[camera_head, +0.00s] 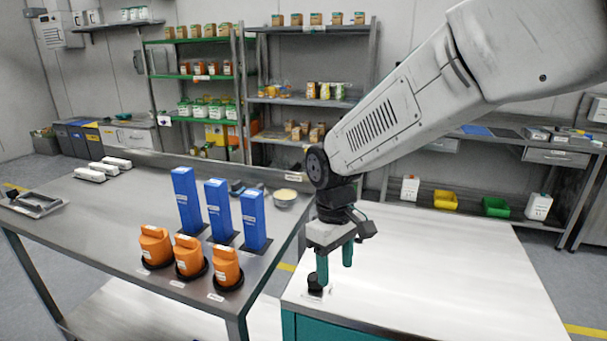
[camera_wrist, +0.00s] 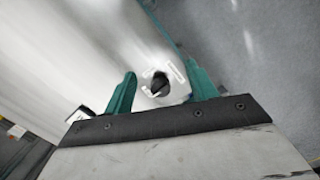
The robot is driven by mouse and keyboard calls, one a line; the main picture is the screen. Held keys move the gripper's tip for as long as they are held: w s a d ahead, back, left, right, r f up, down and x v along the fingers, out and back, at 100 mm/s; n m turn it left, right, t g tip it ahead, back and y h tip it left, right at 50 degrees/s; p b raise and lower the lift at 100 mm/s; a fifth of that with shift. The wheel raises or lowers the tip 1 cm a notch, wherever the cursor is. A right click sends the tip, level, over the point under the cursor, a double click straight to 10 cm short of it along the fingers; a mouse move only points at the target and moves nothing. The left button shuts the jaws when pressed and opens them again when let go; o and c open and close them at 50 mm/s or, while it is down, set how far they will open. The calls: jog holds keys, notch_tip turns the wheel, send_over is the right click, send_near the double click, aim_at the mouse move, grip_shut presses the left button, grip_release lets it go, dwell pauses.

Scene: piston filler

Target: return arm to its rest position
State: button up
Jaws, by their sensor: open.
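My gripper (camera_head: 335,264) has two teal fingers that point down over the front left corner of the white-topped bench (camera_head: 440,270). A small black knob (camera_head: 314,283) stands on that bench just by the fingertips. In the wrist view, my gripper (camera_wrist: 160,85) is open, with its fingers apart on either side of the black knob (camera_wrist: 159,86) below. A pale label with dark marks lies beside the knob. Whether the fingers reach down around the knob or stay above it, I cannot tell. My arm extends from the upper right down to the gripper.
A steel table (camera_head: 110,215) at left bears three tall blue boxes (camera_head: 218,208), three orange containers (camera_head: 189,256) in black rings, a bowl (camera_head: 285,197) and white items (camera_head: 103,168). Stocked shelves (camera_head: 308,102) stand behind. The white bench top is mostly clear to the right.

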jog(key=s+d+r+m+t, duration=0.1)
jog(key=s+d+r+m, duration=0.3)
jog(key=s+d, duration=0.5)
jog(key=s+d+r+m+t, duration=0.1)
jog(key=s+d+r+m, duration=0.3)
jog(key=s+d, duration=0.6)
jog(key=shift+s+d+r+m+t+y, duration=0.35)
jog(key=shift+s+r, duration=0.75)
jog(key=shift+s, duration=0.45)
jog(key=shift+a, duration=0.1)
